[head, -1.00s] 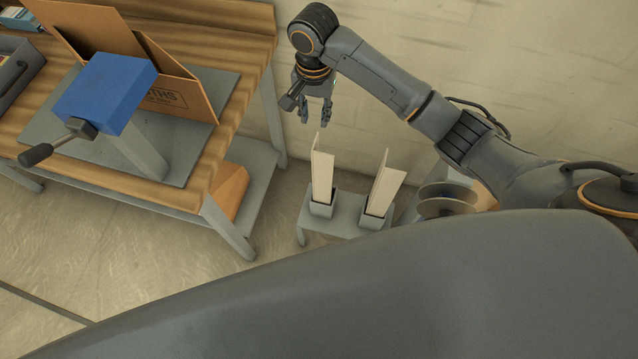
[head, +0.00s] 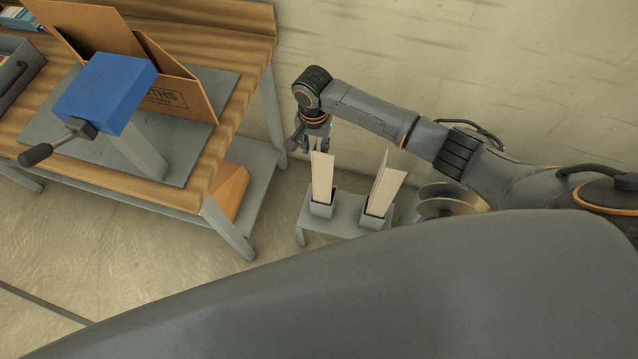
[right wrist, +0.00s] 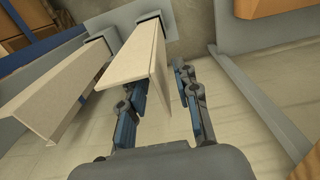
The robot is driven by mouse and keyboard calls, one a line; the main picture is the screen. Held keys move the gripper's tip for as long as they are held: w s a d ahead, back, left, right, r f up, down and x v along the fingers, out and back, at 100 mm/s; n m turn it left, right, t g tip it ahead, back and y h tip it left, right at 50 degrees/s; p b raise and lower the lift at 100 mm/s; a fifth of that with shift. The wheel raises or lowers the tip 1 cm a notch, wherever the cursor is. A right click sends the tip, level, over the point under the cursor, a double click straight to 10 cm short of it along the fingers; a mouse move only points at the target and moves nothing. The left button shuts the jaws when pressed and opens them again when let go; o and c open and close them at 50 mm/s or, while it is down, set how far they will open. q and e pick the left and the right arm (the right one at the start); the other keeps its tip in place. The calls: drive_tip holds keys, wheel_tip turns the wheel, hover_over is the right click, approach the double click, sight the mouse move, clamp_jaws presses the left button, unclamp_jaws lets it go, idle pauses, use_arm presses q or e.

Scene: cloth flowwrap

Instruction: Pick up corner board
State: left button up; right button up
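Two pale, L-shaped corner boards stand upright in dark holders on a small grey stand (head: 345,213). The left corner board (head: 322,178) is under my right gripper (head: 320,143); the right corner board (head: 384,190) stands clear of it. In the right wrist view, the nearer board (right wrist: 138,52) reaches to the fingers of the right gripper (right wrist: 163,88), and the other board (right wrist: 60,85) lies to its left. The fingers are apart, with the near board's top edge at or between them. I cannot tell whether they touch it. My left gripper is not in view.
A wooden workbench (head: 255,45) at left carries an open cardboard box (head: 185,85) and a blue block-shaped fixture (head: 105,85) with a handle. A round spool (head: 447,205) stands right of the stand. The wall is close behind.

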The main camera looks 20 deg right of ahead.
drive_tip(key=shift+f, duration=0.2)
clamp_jaws()
drive_tip(key=shift+r, duration=0.2)
